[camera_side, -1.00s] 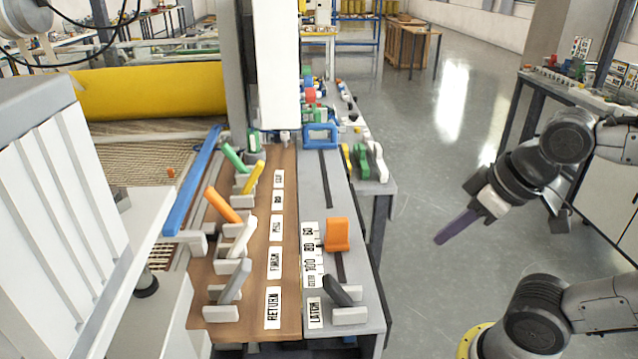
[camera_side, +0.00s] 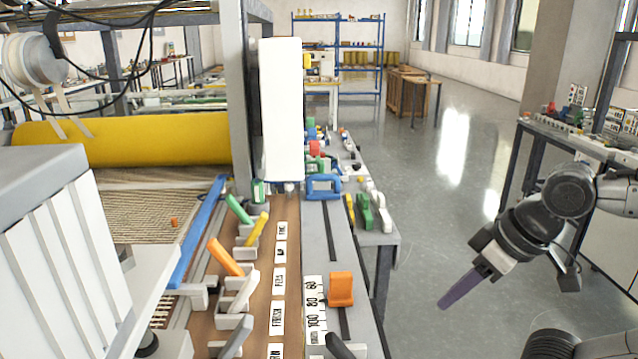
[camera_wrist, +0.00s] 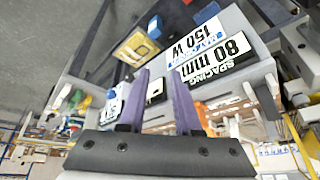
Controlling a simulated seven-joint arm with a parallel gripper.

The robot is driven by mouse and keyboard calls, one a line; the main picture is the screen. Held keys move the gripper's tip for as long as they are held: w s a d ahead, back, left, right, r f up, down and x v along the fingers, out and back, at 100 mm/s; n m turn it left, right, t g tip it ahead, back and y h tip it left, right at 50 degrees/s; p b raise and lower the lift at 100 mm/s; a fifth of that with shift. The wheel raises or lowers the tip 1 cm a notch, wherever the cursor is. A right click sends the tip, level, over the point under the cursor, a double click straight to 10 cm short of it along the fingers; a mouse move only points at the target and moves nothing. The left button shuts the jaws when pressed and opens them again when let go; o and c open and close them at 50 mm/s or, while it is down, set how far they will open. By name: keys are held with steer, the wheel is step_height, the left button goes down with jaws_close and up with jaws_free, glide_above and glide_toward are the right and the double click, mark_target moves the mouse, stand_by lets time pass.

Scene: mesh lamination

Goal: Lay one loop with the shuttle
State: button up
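My gripper (camera_side: 462,288) is at the right in the side view, over the floor and well clear of the bench. Its purple fingers point down and left. In the wrist view my gripper (camera_wrist: 160,76) has its two fingers apart, with nothing held between them. I cannot surely tell which object is the shuttle. A blue loop-shaped piece (camera_side: 323,187) stands at the far end of the grey rail. A long blue bar (camera_side: 200,230) lies beside the ribbed mesh bed (camera_side: 135,212). An orange slider (camera_side: 341,288) stands on the grey rail by a number scale.
Several levers, including an orange one (camera_side: 225,257) and a yellow one (camera_side: 257,229), line the brown panel (camera_side: 290,215). A yellow roll (camera_side: 130,139) lies behind. A sign reading 80 mm spacing (camera_wrist: 222,62) shows in the wrist view. Open floor (camera_side: 430,190) separates bench and arm.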

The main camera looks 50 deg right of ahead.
steer(key=shift+o, duration=1.2)
steer(key=w+a+r+m+g+y, duration=0.1)
steer(key=a+r+m+y, duration=0.2)
steer(key=a+r, duration=0.1)
steer(key=shift+w+a+r, duration=0.15)
steer(key=shift+a, duration=0.65)
steer(key=w+a+r+m+g+y, duration=0.1)
steer(key=w+a+r+m+y, duration=0.35)
steer(key=w, duration=0.25)
steer(key=w+d+r+m+t+y, duration=0.1)
steer(key=w+d+r+m+y, duration=0.15)
steer(key=w, duration=0.45)
steer(key=w+d+r+m+y, duration=0.2)
steer(key=w+r+m, duration=0.1)
steer(key=w, duration=0.3)
steer(key=w+d+f+m+t+y, duration=0.1)
steer(key=w+d+m+t, duration=0.15)
steer(key=w+d, duration=0.45)
steer(key=w+d+f+m+t+y, duration=0.1)
steer(key=w+d+f+m+t, duration=0.2)
steer(key=d, duration=0.5)
steer(key=m+t+h, duration=0.1)
steer(key=m+t, duration=0.2)
steer(key=m, duration=0.3)
glide_toward(316, 178)
steer(key=shift+n, duration=0.25)
steer(key=x, duration=1)
steer(key=shift+w+d+f, duration=0.15)
steer(key=shift+w+f, duration=0.05)
steer(key=shift+w, duration=0.25)
